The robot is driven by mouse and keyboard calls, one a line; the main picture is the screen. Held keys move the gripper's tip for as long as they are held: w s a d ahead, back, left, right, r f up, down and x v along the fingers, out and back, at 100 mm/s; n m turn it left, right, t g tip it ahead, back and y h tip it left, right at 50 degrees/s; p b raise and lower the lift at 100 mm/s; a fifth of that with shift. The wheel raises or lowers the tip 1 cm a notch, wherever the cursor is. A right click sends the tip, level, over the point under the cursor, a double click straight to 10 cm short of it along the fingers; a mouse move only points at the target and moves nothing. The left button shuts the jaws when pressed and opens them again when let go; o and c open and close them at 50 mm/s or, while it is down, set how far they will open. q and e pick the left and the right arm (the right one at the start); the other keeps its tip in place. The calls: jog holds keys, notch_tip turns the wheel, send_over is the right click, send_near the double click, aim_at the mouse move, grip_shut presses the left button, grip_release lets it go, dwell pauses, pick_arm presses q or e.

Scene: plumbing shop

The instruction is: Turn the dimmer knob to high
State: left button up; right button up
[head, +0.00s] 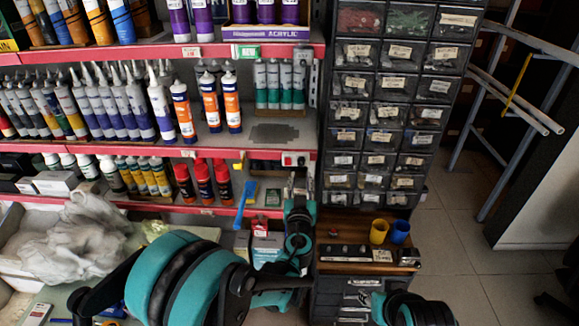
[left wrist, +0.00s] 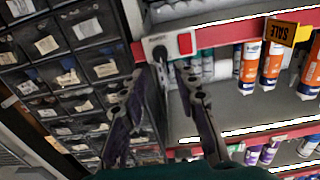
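The dimmer plate (head: 294,159) is a small white panel with a red switch, on the red shelf edge just left of the drawer cabinet. In the left wrist view the plate (left wrist: 169,46) shows near the top middle, with the red switch (left wrist: 185,43) on its right and a dark round knob (left wrist: 160,53) on its left. My left gripper (head: 299,178) is right below the plate in the head view. In the left wrist view its fingers (left wrist: 166,68) are apart, with tips close under the knob; contact cannot be told. Only part of my right arm shows, at bottom right.
The drawer cabinet (head: 396,95) stands beside the plate. Shelves hold bottles and tubes, including orange-white tubes (head: 231,103). A wooden counter (head: 345,257) bears a yellow cup (head: 378,232) and a blue cup (head: 400,232). A blue brush-like tool (head: 244,203) hangs left of my gripper.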

aim_at(301, 163)
pick_arm(q)
jog(key=w+b, duration=0.1)
jog(key=w, duration=0.6)
grip_shut()
